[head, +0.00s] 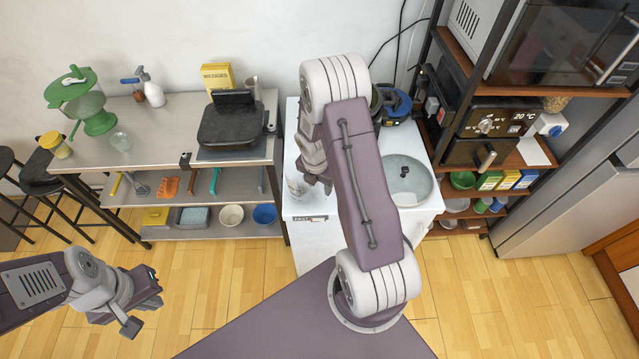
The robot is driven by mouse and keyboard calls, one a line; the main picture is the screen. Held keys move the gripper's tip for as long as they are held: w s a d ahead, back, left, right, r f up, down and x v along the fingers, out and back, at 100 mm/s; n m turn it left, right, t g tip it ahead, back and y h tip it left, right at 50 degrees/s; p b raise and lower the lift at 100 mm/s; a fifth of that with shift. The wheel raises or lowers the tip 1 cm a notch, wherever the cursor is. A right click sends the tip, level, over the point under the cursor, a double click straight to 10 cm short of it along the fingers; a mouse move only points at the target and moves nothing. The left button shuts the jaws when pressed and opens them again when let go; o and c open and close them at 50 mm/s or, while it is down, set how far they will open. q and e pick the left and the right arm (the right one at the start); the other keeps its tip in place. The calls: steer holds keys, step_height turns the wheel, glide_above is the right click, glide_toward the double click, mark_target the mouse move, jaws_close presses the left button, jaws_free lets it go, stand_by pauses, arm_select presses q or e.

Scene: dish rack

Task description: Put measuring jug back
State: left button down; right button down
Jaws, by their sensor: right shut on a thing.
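A clear vessel that looks like the measuring jug (296,188) shows at the left side of the white counter unit, left of the sink. My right gripper (318,184) is shut on it; my own arm and gripper hide part of the jug and the exact grip. Whether the jug touches the counter top cannot be told. My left gripper (143,309) is low at the left over the wooden floor, away from any object. Its fingers are seen from above, and their gap is unclear.
The white counter (302,228) has a round sink (408,180). A dark shelf with appliances stands right.

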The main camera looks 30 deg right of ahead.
steer(key=shift+f, duration=0.4)
stand_by(0.3)
steer(key=c, duration=0.6)
jaws_free()
steer(key=r, duration=0.3)
steer(key=a+r, duration=0.1)
steer(key=r, duration=0.5)
steer(key=shift+s+a, duration=0.15)
steer(key=shift+s, duration=0.2)
